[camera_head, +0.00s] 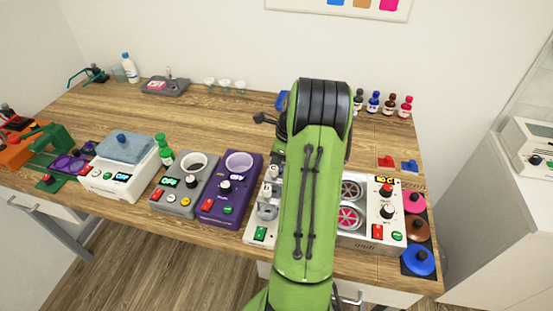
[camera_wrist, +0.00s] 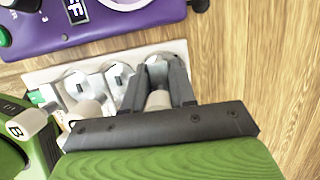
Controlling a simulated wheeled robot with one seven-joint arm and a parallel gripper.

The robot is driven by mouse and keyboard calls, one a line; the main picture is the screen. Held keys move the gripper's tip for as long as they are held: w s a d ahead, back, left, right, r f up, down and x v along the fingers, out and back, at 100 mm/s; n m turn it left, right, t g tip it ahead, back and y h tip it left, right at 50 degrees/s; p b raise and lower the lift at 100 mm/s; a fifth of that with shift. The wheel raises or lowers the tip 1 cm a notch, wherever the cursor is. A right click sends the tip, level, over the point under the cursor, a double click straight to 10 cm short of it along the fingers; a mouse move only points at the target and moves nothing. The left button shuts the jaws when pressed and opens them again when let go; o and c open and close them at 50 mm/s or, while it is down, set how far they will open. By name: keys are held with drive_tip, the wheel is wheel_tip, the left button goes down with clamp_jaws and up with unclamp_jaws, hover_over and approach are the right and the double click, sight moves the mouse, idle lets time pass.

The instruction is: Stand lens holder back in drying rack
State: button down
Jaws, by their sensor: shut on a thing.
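My gripper (camera_wrist: 158,88) is in the wrist view, its two dark fingers shut on a pale cylindrical piece (camera_wrist: 158,100), which may be the lens holder. The fingers hide much of it. Its lower end is over or at the right end of a white base (camera_wrist: 45,76) with round grey and clear parts in a row; I cannot tell whether it touches. This base may be the drying rack. It also shows in the head view (camera_head: 252,232), partly behind my green arm. My arm hides the gripper and held piece there.
A purple device (camera_head: 240,172) stands close left of the white base, beside a grey device (camera_head: 180,190). A white device with red fans (camera_head: 385,225) is to the right. Coloured round lids (camera_head: 418,262) lie near the right edge.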

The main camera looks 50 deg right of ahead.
drive_tip(key=shift+f, duration=0.2)
drive_tip(key=c, duration=0.5)
unclamp_jaws()
wheel_tip(320, 180, up, 6)
drive_tip(key=p, duration=0.6)
idle(0.4)
